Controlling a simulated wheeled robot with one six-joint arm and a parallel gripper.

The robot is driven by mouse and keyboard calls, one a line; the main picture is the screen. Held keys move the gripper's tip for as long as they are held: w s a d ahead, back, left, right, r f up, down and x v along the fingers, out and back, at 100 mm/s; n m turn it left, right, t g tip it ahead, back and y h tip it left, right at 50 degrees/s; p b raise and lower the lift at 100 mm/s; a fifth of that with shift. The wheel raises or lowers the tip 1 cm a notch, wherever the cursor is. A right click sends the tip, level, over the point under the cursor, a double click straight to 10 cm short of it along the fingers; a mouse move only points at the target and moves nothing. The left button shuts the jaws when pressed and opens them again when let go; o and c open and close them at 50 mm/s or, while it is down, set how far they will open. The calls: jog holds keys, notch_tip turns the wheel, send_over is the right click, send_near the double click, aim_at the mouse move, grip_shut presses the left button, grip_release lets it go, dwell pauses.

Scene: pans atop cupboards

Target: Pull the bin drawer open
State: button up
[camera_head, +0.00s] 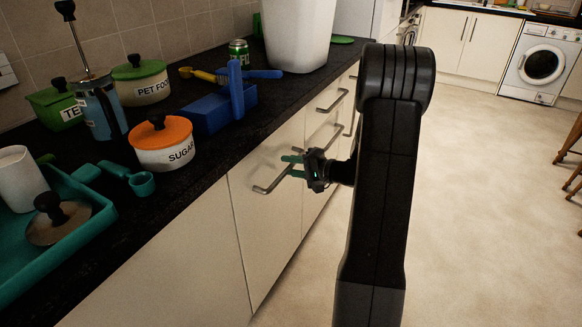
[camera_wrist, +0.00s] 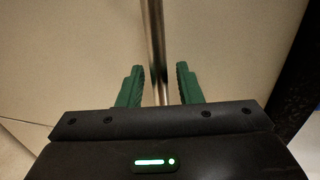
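The bin drawer is most likely the tall cream front (camera_head: 268,215) with a metal bar handle (camera_head: 262,190) near its top, in the head view. My gripper (camera_head: 291,166) is at the right part of this handle. In the wrist view, the handle bar (camera_wrist: 157,50) runs between the two green fingers of my gripper (camera_wrist: 161,85). The fingers are apart, with a gap on each side of the bar. The front looks flush with the cupboards beside it.
The dark worktop (camera_head: 215,168) above holds a sugar pot (camera_head: 163,146), a blue box (camera_head: 205,114), a white bin (camera_head: 297,35) and a teal tray (camera_head: 70,245). More drawers with handles (camera_head: 333,101) lie farther along.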

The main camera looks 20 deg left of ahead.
jog(key=shift+a, duration=0.1)
grip_shut()
